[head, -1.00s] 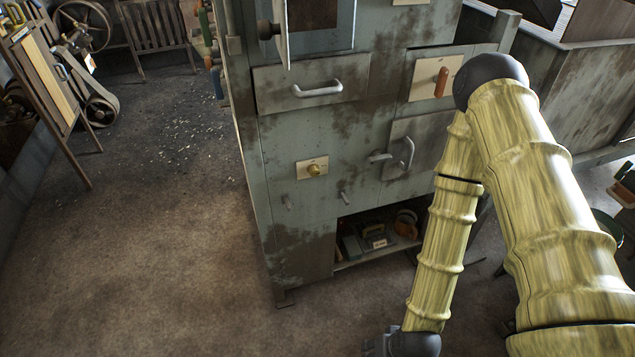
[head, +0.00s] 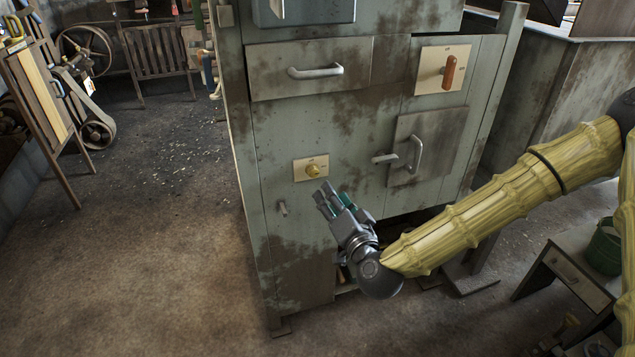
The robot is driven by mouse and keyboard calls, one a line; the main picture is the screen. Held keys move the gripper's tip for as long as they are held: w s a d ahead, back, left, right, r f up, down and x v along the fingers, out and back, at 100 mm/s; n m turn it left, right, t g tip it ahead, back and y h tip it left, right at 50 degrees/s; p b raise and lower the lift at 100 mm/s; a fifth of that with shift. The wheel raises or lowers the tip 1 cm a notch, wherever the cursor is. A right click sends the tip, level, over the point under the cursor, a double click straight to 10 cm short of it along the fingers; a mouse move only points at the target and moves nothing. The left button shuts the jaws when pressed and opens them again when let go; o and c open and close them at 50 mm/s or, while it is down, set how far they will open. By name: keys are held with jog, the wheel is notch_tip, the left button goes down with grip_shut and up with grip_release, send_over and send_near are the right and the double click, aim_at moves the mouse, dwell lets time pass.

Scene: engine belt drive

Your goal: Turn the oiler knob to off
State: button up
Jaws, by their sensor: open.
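A round brass-yellow knob (head: 313,171) sits on a small cream plate (head: 301,174) on the front of the grey-green cabinet (head: 290,225). The plate's markings are too small to read, so I cannot tell the knob's setting. A second plate at the upper right carries an orange-brown lever handle (head: 448,72), standing upright. My gripper (head: 325,194) is open and empty, just below and slightly right of the brass knob. Its fingers point up and left toward the cabinet front, apart from the knob in the picture.
A drawer with a bar handle (head: 316,71) is above the knob. A small peg (head: 282,208) projects below left. Open floor (head: 150,240) lies left.

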aim_at(315, 173)
jog(key=x, duration=1)
jog(key=shift+w+a, duration=0.1)
jog(key=shift+a, duration=0.05)
jog(key=shift+c, duration=0.5)
jog(key=c, duration=0.9)
